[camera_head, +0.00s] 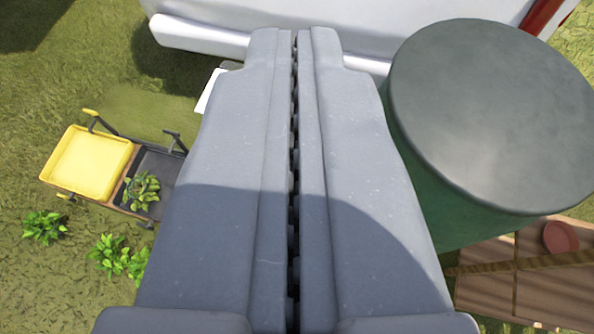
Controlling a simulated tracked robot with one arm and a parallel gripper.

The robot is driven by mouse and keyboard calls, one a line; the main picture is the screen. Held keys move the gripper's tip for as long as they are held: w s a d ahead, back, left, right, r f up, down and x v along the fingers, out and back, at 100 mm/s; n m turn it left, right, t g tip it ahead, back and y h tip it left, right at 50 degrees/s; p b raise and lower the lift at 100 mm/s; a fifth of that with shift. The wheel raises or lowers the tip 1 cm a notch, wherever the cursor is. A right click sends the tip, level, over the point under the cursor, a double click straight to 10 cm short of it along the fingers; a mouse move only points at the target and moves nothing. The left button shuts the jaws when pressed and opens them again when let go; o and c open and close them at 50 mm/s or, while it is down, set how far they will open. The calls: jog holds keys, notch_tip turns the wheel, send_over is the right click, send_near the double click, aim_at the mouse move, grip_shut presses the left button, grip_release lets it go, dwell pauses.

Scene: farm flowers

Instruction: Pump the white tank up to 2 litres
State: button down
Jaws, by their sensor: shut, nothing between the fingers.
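My gripper (295,42) fills the middle of the view, its two grey fingers side by side and shut with nothing between them. A large white body (375,18) lies beyond the fingertips along the top edge, cut off by the frame. I cannot tell whether it is the white tank. A small white piece (208,92) shows left of the fingers, mostly hidden behind them. No pump or litre scale can be made out.
A green drum (440,215) with a grey top stands close on the right. A cart with a yellow tray (90,162) and a dark tray (150,165) stands left on grass. Low plants (43,227) grow nearby. A wooden surface (540,285) with a red pot (560,237) lies lower right.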

jog(key=w+f+m+g+h+p, duration=0.1)
jog(key=w+f, duration=0.4)
jog(key=f, duration=0.9)
jog(key=w+f+m+g+h+p, duration=0.1)
jog(key=w+f+g+p, duration=0.3)
jog(key=f, duration=1)
jog(key=shift+w+d+m+h+p, duration=0.25)
jog(key=shift+w+m+p, duration=0.3)
jog(key=shift+p, duration=0.55)
jog(key=shift+s+f, duration=0.1)
jog(key=s+f+b+x, duration=0.2)
jog(key=b+x, duration=0.2)
jog(key=x, duration=0.8)
jog(key=shift+w+a+f, duration=0.2)
jog(key=shift+f, duration=0.2)
jog(key=shift+f, duration=0.1)
